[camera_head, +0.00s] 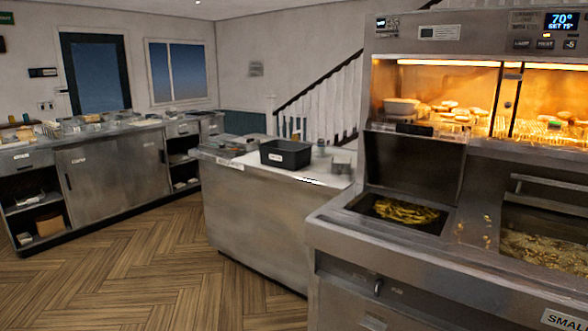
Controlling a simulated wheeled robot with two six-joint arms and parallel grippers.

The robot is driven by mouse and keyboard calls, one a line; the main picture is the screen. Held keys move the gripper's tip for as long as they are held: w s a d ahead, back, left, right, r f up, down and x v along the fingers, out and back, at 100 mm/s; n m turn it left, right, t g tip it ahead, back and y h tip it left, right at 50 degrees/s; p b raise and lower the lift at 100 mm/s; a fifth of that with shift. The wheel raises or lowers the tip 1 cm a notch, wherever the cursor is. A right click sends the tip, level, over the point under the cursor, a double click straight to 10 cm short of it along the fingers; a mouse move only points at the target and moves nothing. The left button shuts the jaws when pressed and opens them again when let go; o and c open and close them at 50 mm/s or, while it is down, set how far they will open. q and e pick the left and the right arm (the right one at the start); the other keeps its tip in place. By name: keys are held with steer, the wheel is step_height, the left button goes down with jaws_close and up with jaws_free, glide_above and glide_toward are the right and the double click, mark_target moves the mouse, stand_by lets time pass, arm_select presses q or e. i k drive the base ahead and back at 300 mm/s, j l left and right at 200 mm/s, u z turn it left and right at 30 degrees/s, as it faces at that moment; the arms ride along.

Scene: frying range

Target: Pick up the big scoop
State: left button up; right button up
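Neither of my grippers shows in the head view. I cannot make out a thing that is clearly the big scoop. A pale, box-like item (401,106) sits at the left end of the lit warming shelf, and I cannot tell what it is. Some small dark and metal items (228,146) lie on the left part of the middle counter, too small to identify.
The frying range (420,245) fills the right side, with chips (405,211) in its left well. A black bin (285,154) stands on the middle counter (255,215). A long steel counter (110,165) runs along the left. The wooden floor (130,265) between is clear.

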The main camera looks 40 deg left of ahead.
mark_target(339, 168)
steer(key=u, duration=1.05)
